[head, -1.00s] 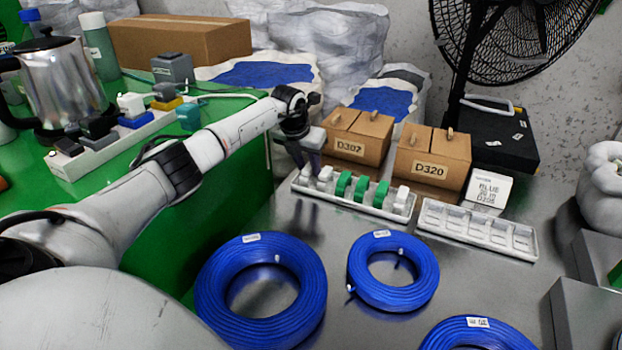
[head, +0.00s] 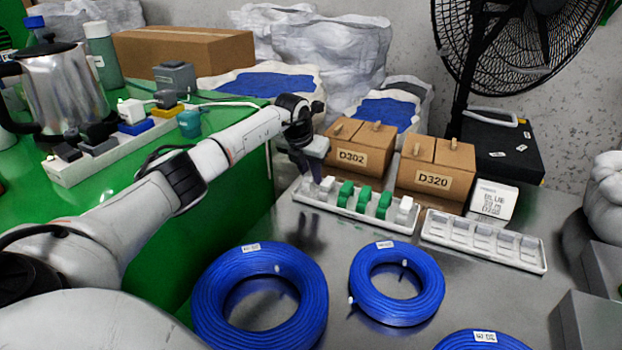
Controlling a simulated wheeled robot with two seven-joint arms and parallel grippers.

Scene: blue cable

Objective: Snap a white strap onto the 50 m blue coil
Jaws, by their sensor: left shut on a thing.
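Three blue cable coils lie on the grey metal table: a large one (head: 212,300), a smaller one (head: 437,290) to its right, and one (head: 482,342) cut off by the bottom edge. Each has a small white label, too small to read, so I cannot tell which is 50 m. A white tray (head: 375,226) behind them holds white straps (head: 404,208) at its ends and green straps (head: 363,199) between. My left gripper (head: 316,178) is down at the tray's left end, shut on a white strap (head: 327,184), mostly hidden by the fingers. My right gripper is out of view.
An empty white compartment tray (head: 484,243) stands to the right. Behind the trays are cardboard boxes marked D302 (head: 352,158) and D320 (head: 433,181), and a white label box (head: 493,201). A green bench (head: 225,240) is at left. Table around the coils is clear.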

